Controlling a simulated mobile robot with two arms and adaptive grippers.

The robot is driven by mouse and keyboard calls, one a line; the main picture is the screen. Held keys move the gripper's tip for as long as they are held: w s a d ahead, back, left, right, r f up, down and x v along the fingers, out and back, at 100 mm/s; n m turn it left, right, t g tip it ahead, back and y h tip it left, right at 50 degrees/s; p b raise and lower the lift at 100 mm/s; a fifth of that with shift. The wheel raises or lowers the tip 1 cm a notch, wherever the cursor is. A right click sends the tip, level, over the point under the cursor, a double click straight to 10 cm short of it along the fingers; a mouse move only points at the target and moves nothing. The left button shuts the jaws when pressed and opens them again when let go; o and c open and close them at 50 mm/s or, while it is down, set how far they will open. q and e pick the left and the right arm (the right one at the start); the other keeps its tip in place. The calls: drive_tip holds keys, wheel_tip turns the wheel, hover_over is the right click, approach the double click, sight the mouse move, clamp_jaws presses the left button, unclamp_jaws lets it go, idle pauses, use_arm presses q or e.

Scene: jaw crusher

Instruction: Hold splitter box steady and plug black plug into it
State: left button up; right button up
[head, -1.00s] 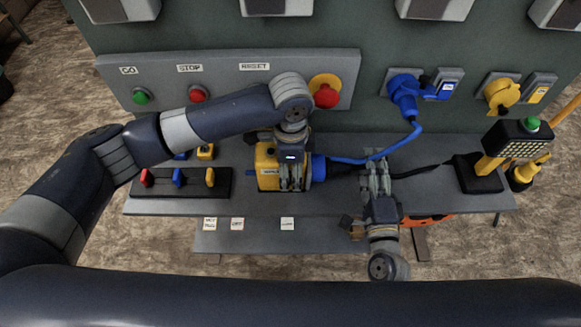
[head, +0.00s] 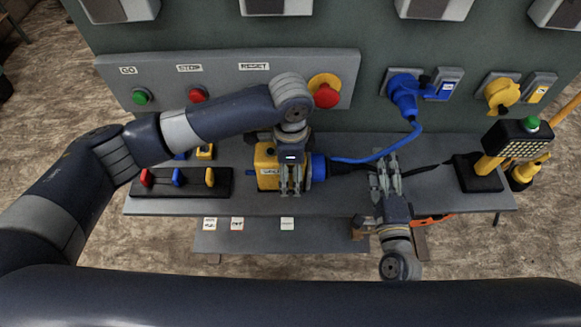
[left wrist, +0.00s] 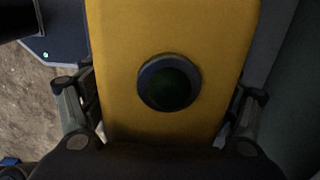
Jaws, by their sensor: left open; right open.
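The yellow splitter box (head: 266,165) stands on the grey shelf, with a blue socket (head: 319,167) on its right side. In the left wrist view the yellow box (left wrist: 172,35) has a dark round part on its face. My left gripper (head: 291,188) is open over the box, with fingers on either side; contact cannot be told. The black plug (head: 343,168) is in line with the blue socket and seems to meet it; how deep it sits cannot be told. My right gripper (head: 384,160) is open to the right of the plug, by its black cable (head: 428,166).
A blue cable (head: 385,153) runs from the blue wall plug (head: 404,94) toward the box. A stand with a green button (head: 516,138) is at the right. Coloured switches (head: 177,177) are at the left.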

use_arm(q)
wheel_tip(320, 180, up, 12)
drive_tip(key=shift+r, duration=0.1)
idle(0.5)
